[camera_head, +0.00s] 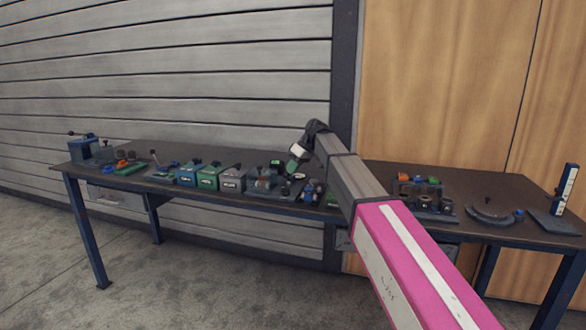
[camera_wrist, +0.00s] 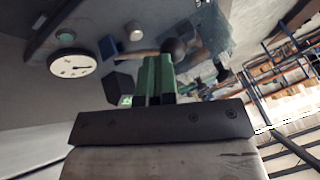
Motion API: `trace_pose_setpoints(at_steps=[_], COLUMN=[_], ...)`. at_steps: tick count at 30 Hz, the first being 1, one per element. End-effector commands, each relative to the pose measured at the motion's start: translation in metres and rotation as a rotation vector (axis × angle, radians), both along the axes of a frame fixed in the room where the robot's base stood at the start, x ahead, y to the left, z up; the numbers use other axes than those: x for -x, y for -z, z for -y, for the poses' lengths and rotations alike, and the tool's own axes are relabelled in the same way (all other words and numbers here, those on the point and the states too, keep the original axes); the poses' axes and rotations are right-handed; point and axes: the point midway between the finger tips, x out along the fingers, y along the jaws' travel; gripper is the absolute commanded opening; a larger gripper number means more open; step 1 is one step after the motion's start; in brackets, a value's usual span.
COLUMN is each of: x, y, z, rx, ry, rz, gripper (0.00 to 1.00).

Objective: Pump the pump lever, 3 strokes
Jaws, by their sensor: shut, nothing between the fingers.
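In the wrist view, a lever with a pale rod (camera_wrist: 135,52) and a dark ball knob (camera_wrist: 175,47) lies just past my fingertips; it looks like the pump lever. My gripper (camera_wrist: 157,58) has green fingers, shut with nothing between them. The knob is right by the fingertips, and I cannot tell whether they touch. A round white gauge (camera_wrist: 72,65) is beside the lever. In the head view, my gripper (camera_head: 291,167) is low over the middle of the bench, and the lever is too small or hidden to make out there.
The dark bench (camera_head: 220,158) carries a row of devices, including a blue box (camera_head: 188,174), a green box (camera_head: 208,177) and a grey box (camera_head: 231,179), left of my gripper. A panel with coloured parts (camera_head: 420,195) and a curved scale (camera_head: 490,214) stand on the right.

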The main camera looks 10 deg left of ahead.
Motion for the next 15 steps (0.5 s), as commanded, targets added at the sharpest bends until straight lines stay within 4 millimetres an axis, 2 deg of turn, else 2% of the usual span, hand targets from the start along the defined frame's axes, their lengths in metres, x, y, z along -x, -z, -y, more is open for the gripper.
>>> trace_pose_setpoints(at_steps=[4,9,15], x=[0.013,0.019,0.022], y=[0.007,0.015,0.025], z=[0.000,0.000,-0.002], rx=[0.007,0.019,0.024], ry=[-0.001,-0.001,-0.002], rz=[0.108,0.254,0.309], gripper=[0.00,0.00,0.00])
